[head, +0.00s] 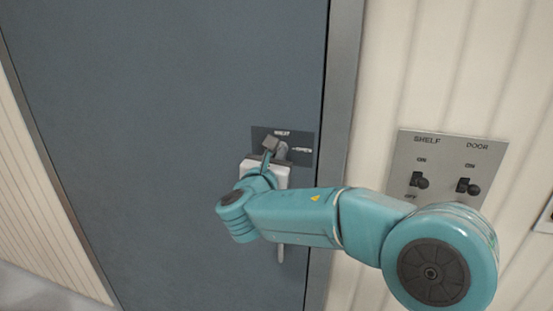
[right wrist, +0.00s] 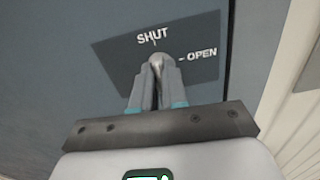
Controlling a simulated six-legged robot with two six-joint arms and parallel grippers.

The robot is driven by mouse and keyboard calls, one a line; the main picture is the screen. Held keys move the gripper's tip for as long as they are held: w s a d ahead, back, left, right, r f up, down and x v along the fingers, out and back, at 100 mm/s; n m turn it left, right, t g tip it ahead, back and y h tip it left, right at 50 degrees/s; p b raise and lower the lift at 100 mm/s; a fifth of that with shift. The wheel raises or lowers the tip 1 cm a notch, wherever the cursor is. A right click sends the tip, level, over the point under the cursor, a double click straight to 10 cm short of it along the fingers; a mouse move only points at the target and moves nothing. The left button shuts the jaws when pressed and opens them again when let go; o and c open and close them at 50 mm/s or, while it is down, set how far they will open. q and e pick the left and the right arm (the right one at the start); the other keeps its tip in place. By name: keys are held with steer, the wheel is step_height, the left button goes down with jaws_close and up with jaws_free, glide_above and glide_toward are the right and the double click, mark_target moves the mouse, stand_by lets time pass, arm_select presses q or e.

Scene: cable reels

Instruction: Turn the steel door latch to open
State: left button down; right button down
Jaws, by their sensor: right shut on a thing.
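The steel door latch (right wrist: 160,62) sits on a dark plate (right wrist: 112,62) marked SHUT at the top and OPEN at the right. In the head view the latch (head: 282,150) shows just past my right gripper (head: 270,155). In the right wrist view the two fingers of my right gripper (right wrist: 157,88) are closed on the latch, one on each side of it. The fingers hide much of the latch, so I cannot tell which mark it points to. The blue-grey door (head: 150,110) is flush in its frame. My left gripper is not in view.
A grey switch panel (head: 440,150) marked SHELF and DOOR is on the cream wall right of the door frame (head: 340,100), close above my right arm. A pale vertical handle (head: 281,253) shows below my forearm. The door's left side is clear.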

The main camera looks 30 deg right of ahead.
steer(key=shift+s+f+m+b, duration=0.1)
steer(key=shift+f+m+b, duration=0.05)
steer(key=shift+m+b, duration=4.35)
steer(key=shift+s+f+m+b, duration=0.1)
steer(key=shift+m+b, duration=4)
steer(key=shift+b, duration=0.8)
steer(key=c, duration=1.2)
jaws_free()
steer(key=shift+d, duration=0.1)
steer(key=shift+o, duration=0.2)
